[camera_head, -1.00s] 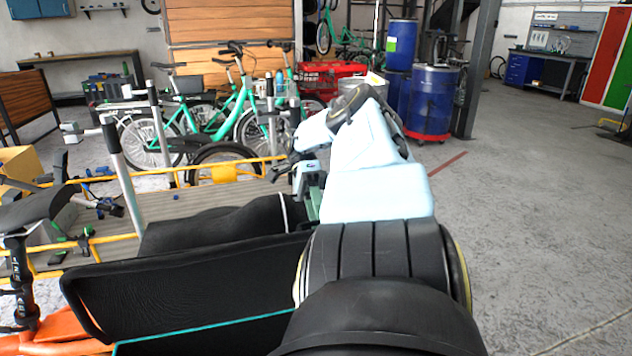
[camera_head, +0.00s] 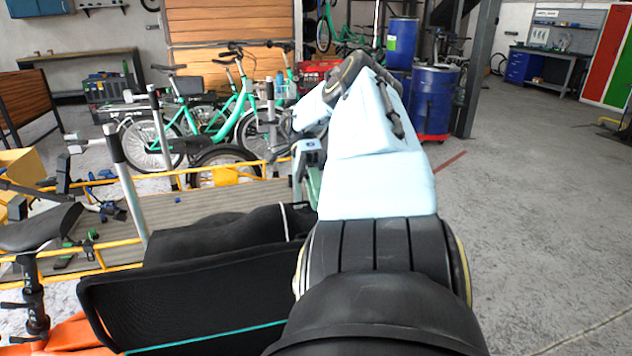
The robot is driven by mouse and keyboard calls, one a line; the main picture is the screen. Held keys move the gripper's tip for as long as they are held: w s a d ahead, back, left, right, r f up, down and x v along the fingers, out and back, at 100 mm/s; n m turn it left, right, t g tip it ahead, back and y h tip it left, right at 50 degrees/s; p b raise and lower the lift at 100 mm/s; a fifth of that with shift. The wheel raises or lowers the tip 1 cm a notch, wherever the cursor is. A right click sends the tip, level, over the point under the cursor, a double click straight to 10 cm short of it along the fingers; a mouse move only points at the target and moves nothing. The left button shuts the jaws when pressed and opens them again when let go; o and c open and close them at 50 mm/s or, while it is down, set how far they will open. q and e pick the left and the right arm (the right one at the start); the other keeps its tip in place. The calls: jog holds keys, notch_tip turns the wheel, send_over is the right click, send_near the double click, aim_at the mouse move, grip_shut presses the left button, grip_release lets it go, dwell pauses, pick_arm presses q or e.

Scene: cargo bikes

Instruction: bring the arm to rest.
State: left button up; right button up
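One of my arms, light blue and black, reaches up from the bottom centre of the head view and is bent at its far end. It looks like my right arm. A small grey-green and black part hangs below the bent end and seems to be my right gripper (camera_head: 308,172). Its fingers are too small and too covered to tell open from shut, and I see nothing clearly held in it. My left gripper is not in view.
A cargo bike with a black box (camera_head: 190,290) and saddle (camera_head: 40,228) stands at the lower left. Behind it is a yellow-railed platform (camera_head: 185,205) with scattered parts. Green bicycles (camera_head: 225,115) stand further back. A blue barrel (camera_head: 432,98) stands beyond the arm. The floor (camera_head: 540,220) on the right is clear.

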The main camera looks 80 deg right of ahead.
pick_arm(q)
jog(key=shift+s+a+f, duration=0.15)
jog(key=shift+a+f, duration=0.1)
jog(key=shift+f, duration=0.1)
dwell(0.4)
